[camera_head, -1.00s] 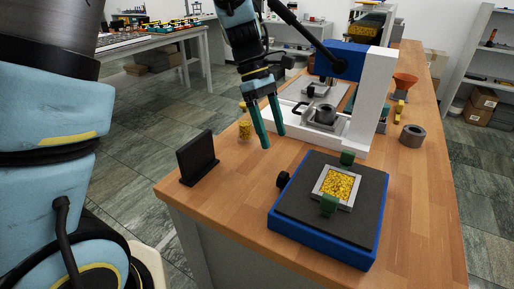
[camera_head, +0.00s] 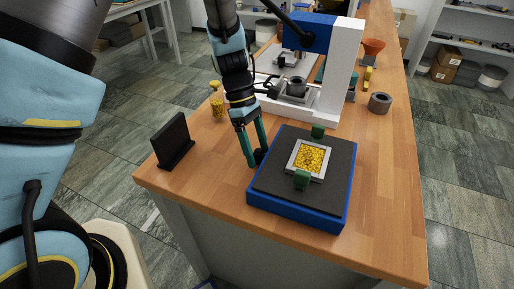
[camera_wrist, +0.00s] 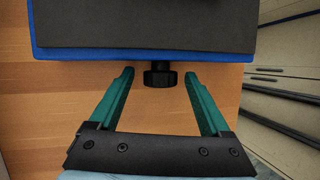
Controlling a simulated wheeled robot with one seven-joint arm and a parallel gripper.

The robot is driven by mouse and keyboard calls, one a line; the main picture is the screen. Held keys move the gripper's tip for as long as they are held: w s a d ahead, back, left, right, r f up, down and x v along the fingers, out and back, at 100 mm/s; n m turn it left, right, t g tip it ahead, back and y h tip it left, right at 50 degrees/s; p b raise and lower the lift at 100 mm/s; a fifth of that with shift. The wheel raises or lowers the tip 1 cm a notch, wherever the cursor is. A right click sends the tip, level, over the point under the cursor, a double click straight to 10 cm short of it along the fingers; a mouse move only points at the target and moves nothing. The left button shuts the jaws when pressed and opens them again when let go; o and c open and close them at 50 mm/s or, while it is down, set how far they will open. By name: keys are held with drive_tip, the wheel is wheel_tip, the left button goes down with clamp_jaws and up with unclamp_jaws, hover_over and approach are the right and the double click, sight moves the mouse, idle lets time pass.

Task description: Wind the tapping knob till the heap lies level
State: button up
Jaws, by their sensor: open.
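The black tapping knob (camera_wrist: 160,76) sticks out of the side of the blue-based tapping table (camera_head: 294,211), which has a dark grey top. In the wrist view the knob lies between and just beyond the tips of my open gripper (camera_wrist: 158,72); the fingers do not touch it. In the head view my gripper (camera_head: 257,165) points down at the knob's side, partly hiding the knob (camera_head: 260,156). A square grey frame (camera_head: 292,158) sits on the pad between two green clamps. It holds the yellow granular heap (camera_head: 310,158), whose surface looks uneven with a darker middle.
A black upright plate (camera_head: 173,141) stands left on the wooden bench (camera_head: 215,185). Behind my gripper is a white and blue press (camera_head: 341,70).

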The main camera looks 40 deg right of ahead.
drive_tip(key=shift+s+f, duration=0.15)
drive_tip(key=shift+f, duration=0.1)
clamp_jaws()
idle(0.6)
